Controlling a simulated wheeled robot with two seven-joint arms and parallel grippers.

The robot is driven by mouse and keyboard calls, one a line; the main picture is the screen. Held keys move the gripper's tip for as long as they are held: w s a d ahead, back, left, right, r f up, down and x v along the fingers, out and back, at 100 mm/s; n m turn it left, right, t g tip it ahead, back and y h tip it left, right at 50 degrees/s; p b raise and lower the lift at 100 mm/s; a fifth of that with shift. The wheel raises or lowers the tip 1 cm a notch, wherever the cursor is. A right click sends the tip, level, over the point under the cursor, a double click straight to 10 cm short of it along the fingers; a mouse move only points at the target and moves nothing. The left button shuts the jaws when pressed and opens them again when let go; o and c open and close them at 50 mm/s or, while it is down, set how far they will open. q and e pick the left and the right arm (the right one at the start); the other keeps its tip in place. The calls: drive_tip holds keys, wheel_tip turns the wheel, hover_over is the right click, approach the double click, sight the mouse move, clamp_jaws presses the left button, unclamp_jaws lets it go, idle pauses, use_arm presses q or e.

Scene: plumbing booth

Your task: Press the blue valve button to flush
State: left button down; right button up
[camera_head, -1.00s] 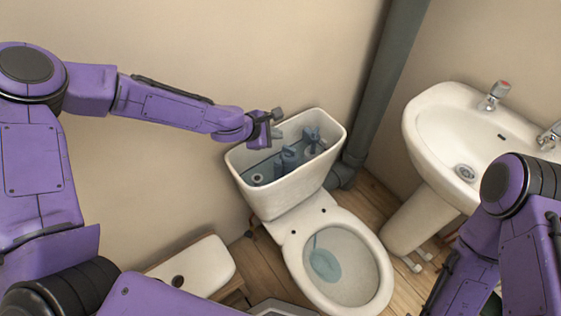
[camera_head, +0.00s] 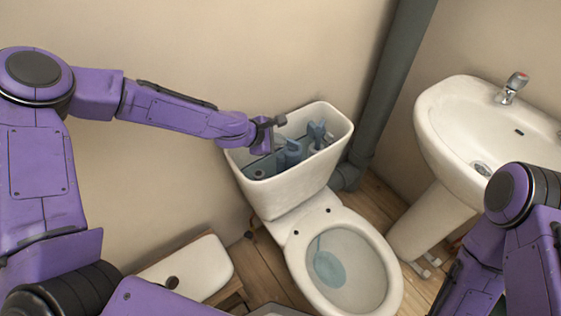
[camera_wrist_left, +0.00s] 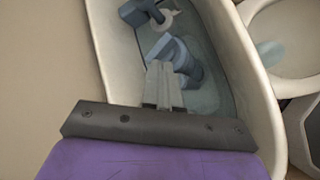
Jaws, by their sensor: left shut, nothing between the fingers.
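The open cistern (camera_head: 297,178) of the white toilet holds water and blue-grey valve parts. A blue valve (camera_head: 292,151) stands near its middle, and it also shows in the left wrist view (camera_wrist_left: 188,62). Its button cannot be made out clearly. My left gripper (camera_head: 279,139) is over the back rim of the cistern, just left of the valve. In the left wrist view its two fingers (camera_wrist_left: 161,70) are together and empty, overlapping the valve's near side. I cannot tell whether they touch it. My right gripper is out of view.
A second blue fitting (camera_head: 318,132) stands right of the valve. The toilet bowl (camera_head: 388,262) is in front, the sink (camera_head: 436,118) at right. The cistern lid (camera_head: 205,262) lies at lower left. A grey pipe (camera_head: 385,95) runs down the wall behind.

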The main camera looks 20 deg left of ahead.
sight(285, 152)
use_arm(q)
drive_tip(key=shift+f+b, duration=0.85)
drive_tip(key=shift+f, duration=0.75)
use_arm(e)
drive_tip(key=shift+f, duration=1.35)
use_arm(q)
drive_tip(key=shift+f, duration=0.4)
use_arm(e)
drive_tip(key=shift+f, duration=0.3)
use_arm(q)
drive_tip(key=shift+f+b, duration=0.6)
drive_tip(key=shift+b, duration=0.15)
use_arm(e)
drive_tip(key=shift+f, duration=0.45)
use_arm(q)
drive_tip(key=shift+r, duration=0.15)
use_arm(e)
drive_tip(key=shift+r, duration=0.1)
use_arm(q)
drive_tip(key=shift+r+p, duration=0.9)
drive_tip(key=shift+p, duration=0.15)
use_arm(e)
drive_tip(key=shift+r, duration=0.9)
use_arm(q)
wheel_tip(285, 152, up, 5)
drive_tip(key=p, duration=0.5)
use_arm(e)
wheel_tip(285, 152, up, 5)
